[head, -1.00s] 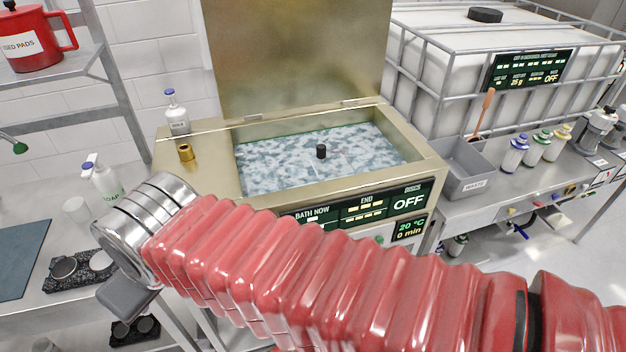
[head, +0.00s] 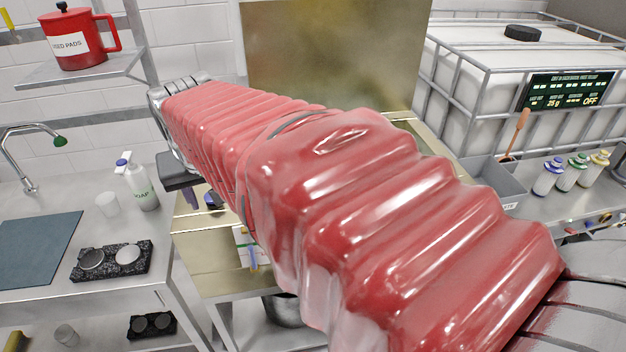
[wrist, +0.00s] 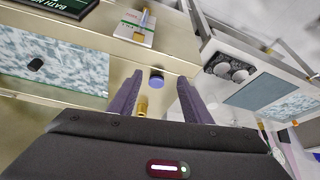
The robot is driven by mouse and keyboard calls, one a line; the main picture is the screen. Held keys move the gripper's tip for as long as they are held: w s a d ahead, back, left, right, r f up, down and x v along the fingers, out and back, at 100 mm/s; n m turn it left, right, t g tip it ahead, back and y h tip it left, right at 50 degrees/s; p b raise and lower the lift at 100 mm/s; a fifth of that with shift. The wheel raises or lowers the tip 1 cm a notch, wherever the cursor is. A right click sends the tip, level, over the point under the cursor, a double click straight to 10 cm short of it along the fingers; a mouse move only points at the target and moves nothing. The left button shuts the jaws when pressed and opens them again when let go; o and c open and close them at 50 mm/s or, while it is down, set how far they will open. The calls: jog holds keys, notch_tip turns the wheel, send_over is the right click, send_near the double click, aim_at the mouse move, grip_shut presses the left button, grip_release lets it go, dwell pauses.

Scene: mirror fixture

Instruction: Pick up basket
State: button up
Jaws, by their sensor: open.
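No basket can be clearly made out. In the wrist view, a black knob (wrist: 35,64) shows in the bath (wrist: 75,72) of pale, mottled liquid at the left; what it is attached to is unclear. My gripper (wrist: 160,76) has its two purple fingers apart with nothing held. It is off to the side of the bath, over the brass-coloured top, where a bottle's blue cap (wrist: 156,80) and a small brass cylinder (wrist: 141,106) appear between the fingers. In the head view, my red-sleeved arm hides the bath, and one purple finger shows below my wrist.
The raised gold lid (head: 335,50) stands behind my arm. A soap bottle (head: 138,185) and a dark mat (head: 38,245) are on the left counter. A caged white tank (head: 470,70) and bottles are at right.

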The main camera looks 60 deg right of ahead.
jog(key=d+f+m+g+h, duration=0.15)
jog(key=d+m, duration=0.45)
jog(key=d, duration=1.2)
jog(key=s+d+f+m+g, duration=0.1)
jog(key=s+d, duration=0.3)
jog(key=d, duration=0.6)
jog(key=s+d+f+m+g, duration=0.1)
jog(key=s+d+f+m, duration=0.2)
jog(key=d, duration=0.7)
jog(key=shift+s+d+m+g, duration=0.35)
jog(key=shift+s+m, duration=0.15)
jog(key=shift+m, duration=0.2)
jog(key=shift+f, duration=0.2)
jog(key=shift+h, duration=0.25)
jog(key=x, duration=0.8)
jog(key=shift+f, duration=0.2)
jog(key=x, duration=0.5)
jog(key=shift+d, duration=0.1)
jog(key=shift+c, duration=0.7)
